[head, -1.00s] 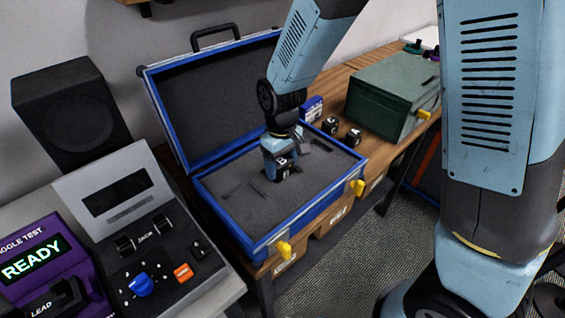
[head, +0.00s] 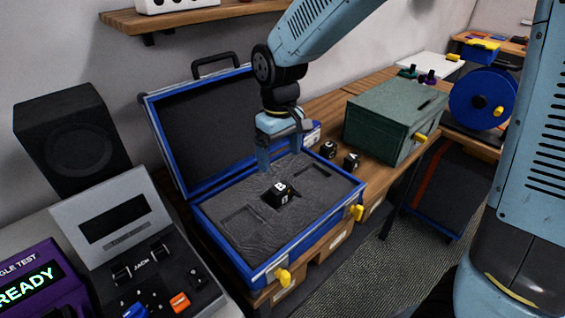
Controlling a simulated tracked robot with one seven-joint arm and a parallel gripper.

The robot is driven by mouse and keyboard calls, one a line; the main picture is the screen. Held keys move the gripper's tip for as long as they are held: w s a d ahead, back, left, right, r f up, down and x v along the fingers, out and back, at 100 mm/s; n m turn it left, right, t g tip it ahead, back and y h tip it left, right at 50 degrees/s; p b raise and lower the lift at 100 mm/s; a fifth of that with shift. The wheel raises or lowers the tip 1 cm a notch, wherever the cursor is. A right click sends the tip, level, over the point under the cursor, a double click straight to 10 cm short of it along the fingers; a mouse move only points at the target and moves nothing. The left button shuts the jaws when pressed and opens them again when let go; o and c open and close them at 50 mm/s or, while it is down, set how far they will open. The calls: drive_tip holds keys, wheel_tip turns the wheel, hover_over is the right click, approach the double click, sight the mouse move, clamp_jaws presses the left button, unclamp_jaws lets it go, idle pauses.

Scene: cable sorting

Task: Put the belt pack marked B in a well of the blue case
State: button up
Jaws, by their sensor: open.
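The blue case (head: 312,232) stands open on the bench, its lid raised at the back. The black belt pack marked B (head: 281,190) is inside it, at the middle of the dark foam (head: 220,202). A dark recess shows at the pack's edge. Its top stands above the foam, and I cannot tell how deep it sits. Empty wells show on the left (head: 242,218) and on the right (head: 311,170). My gripper (head: 281,158) is open and empty just above and behind the pack, apart from it.
Two small black packs, one (head: 329,149) behind the other (head: 351,162), sit on the bench right of the case. A green box (head: 385,125) stands beyond them. A tester with a jack panel (head: 140,245) and a black speaker (head: 75,140) are on the left.

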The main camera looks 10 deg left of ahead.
drive_tip(key=shift+r, duration=0.25)
drive_tip(key=s+d+r+m+t+y, duration=0.1)
drive_tip(key=d+r+m, duration=0.3)
drive_tip(key=d, duration=0.5)
drive_tip(key=d+r+m+t, duration=0.1)
drive_tip(key=d+r+t, duration=0.1)
drive_tip(key=d+r, duration=0.6)
drive_tip(key=s+d+r+m+t, duration=0.1)
drive_tip(key=s+d+m, duration=0.1)
drive_tip(key=s+d, duration=0.3)
drive_tip(key=s+d+r+m+t+h, duration=0.1)
drive_tip(key=s+d+r+m, duration=0.1)
drive_tip(key=d, duration=0.6)
drive_tip(key=s+m, duration=0.1)
drive_tip(key=s, duration=0.1)
drive_tip(key=shift+s+d+t, duration=0.3)
drive_tip(key=shift+s+d, duration=0.1)
drive_tip(key=shift+c, duration=0.2)
